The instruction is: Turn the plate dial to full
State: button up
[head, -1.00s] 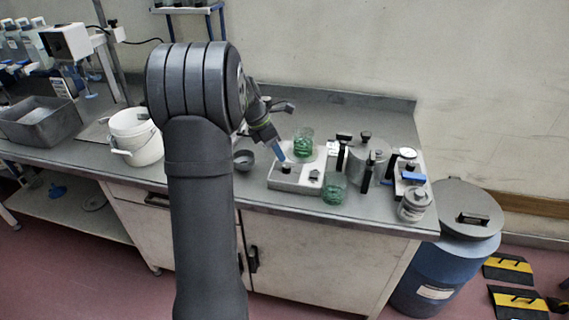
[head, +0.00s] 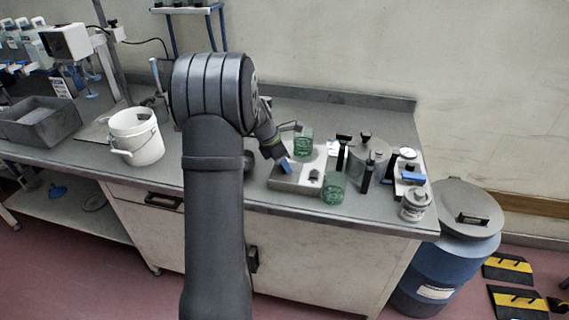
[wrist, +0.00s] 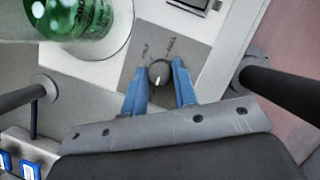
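The plate dial (wrist: 160,72) is a dark round knob on a grey panel, with a white pointer line aimed down toward my gripper in the wrist view. Small printed labels beyond it are too blurred to read surely. My gripper (wrist: 161,80) has its blue fingers on either side of the dial, with narrow gaps seeming to show between them and the knob. In the head view my gripper (head: 286,166) is over the front of the pale hot plate (head: 314,168) and hides the dial. A green beaker (head: 304,143) stands on the plate's top.
A second green beaker (head: 334,187) stands close at the plate's front right. Metal vessels with black handles (head: 368,158) and a grey jar (head: 414,204) crowd the right. A white bucket (head: 136,139) stands left. Bare bench lies between bucket and plate.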

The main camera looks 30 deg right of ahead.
jog(key=shift+m, duration=0.4)
jog(key=m+g, duration=0.1)
jog(key=m, duration=0.2)
jog(key=shift+w+y, duration=0.1)
jog(key=shift+y, duration=0.3)
jog(key=m, duration=0.1)
jog(key=m+g+y, duration=0.1)
jog(key=m, duration=0.1)
jog(key=shift+w+d+m, duration=0.1)
jog(key=shift+d+m, duration=0.05)
jog(key=shift+m, duration=0.15)
jog(key=m, duration=0.2)
jog(key=m+g+y, duration=0.1)
jog(key=m, duration=0.1)
jog(key=shift+d+y, duration=0.1)
jog(key=shift+y, duration=0.2)
jog(key=shift+d+m+y, duration=0.1)
jog(key=shift+m+y, duration=0.6)
jog(key=shift+m, duration=1.2)
jog(key=o, duration=1)
